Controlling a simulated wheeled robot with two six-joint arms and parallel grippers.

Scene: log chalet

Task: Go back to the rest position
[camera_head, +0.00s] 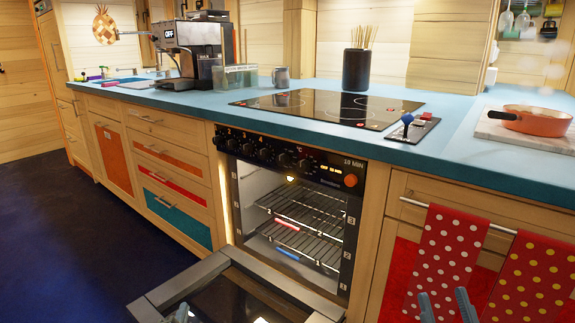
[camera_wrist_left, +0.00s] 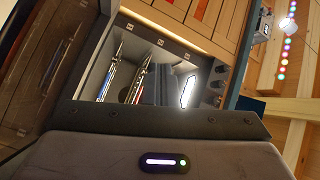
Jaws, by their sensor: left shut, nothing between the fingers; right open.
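My right gripper (camera_head: 447,306) is at the bottom right, in front of the red dotted towels. Its two fingertips stand apart, with nothing between them. The oven (camera_head: 290,215) is open and lit, with wire racks inside.
A blue countertop (camera_head: 270,127) runs above the oven, with a black cooktop (camera_head: 325,105) and an orange pan (camera_head: 535,120). Dotted towels (camera_head: 447,260) hang from a rail at right. The dark floor (camera_head: 80,230) at left is clear.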

